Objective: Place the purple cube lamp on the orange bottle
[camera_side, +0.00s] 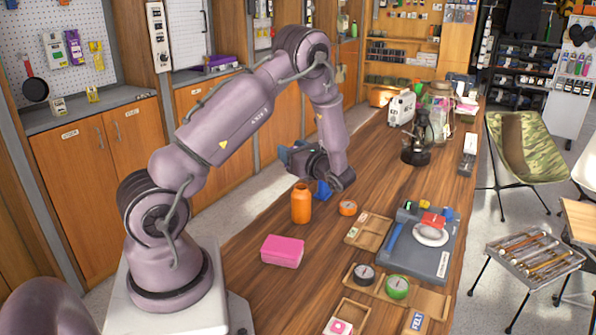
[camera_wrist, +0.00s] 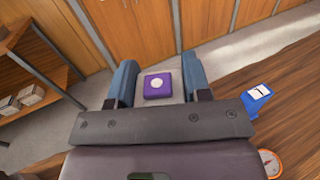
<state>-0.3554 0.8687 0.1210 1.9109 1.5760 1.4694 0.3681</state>
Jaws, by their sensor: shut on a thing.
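The purple cube lamp (camera_wrist: 158,85), with a white round spot on its face, is between the two blue fingers of my gripper (camera_wrist: 157,72) in the wrist view. My gripper is shut on it. In the side view my gripper (camera_side: 291,154) is in the air over the far edge of the wooden counter, and the lamp cannot be made out there. The orange bottle (camera_side: 301,206) stands upright on the counter, lower in the picture than my gripper and apart from it. The bottle does not show in the wrist view.
A blue object (camera_side: 323,190) and a small orange round item (camera_side: 347,208) are right of the bottle. A pink box (camera_side: 283,251) lies in front. Wooden trays (camera_side: 368,230) and a grey board (camera_side: 438,262) fill the right. Counter between bottle and pink box is clear.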

